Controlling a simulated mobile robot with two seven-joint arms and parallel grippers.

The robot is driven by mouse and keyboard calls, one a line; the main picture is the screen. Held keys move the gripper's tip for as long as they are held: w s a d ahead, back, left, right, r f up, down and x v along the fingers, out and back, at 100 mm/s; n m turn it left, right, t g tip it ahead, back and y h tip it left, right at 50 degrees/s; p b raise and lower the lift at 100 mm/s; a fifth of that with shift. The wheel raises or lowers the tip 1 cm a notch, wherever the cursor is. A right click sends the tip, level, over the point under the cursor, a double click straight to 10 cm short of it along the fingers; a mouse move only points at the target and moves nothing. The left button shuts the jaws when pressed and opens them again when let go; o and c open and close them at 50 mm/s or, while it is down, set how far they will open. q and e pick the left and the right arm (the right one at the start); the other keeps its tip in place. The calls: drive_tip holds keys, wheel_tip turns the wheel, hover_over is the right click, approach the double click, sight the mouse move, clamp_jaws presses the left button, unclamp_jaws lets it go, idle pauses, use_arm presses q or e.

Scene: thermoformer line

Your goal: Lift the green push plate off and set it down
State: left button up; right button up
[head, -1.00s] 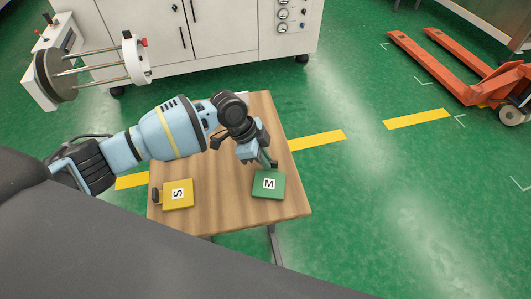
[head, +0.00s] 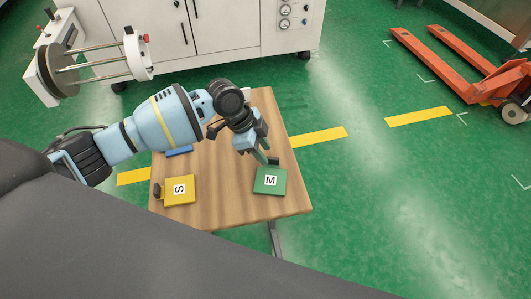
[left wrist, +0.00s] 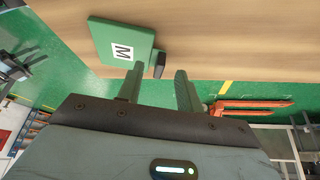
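The green push plate (head: 270,182), marked M, lies flat on the wooden table near its front right corner. A dark knob (head: 273,161) stands at its back edge. My left gripper (head: 263,152) is just behind and left of the knob, empty. In the left wrist view the plate (left wrist: 112,36) lies beyond the fingers, and its knob (left wrist: 159,65) shows past the gap between them. The two green fingers of my left gripper (left wrist: 159,78) are apart, with nothing held between them. My right gripper is not in view.
A yellow plate (head: 180,191) marked S lies at the table's front left. A blue piece (head: 180,151) is partly hidden behind my left arm. The wooden table (head: 225,200) is bare between the plates. A white machine (head: 220,35) stands behind; an orange pallet truck (head: 455,60) is at right.

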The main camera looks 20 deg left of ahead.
use_arm(q)
drive_tip(key=v, duration=0.5)
drive_tip(key=shift+a+r, duration=0.15)
drive_tip(key=shift+r, duration=0.15)
idle(0.5)
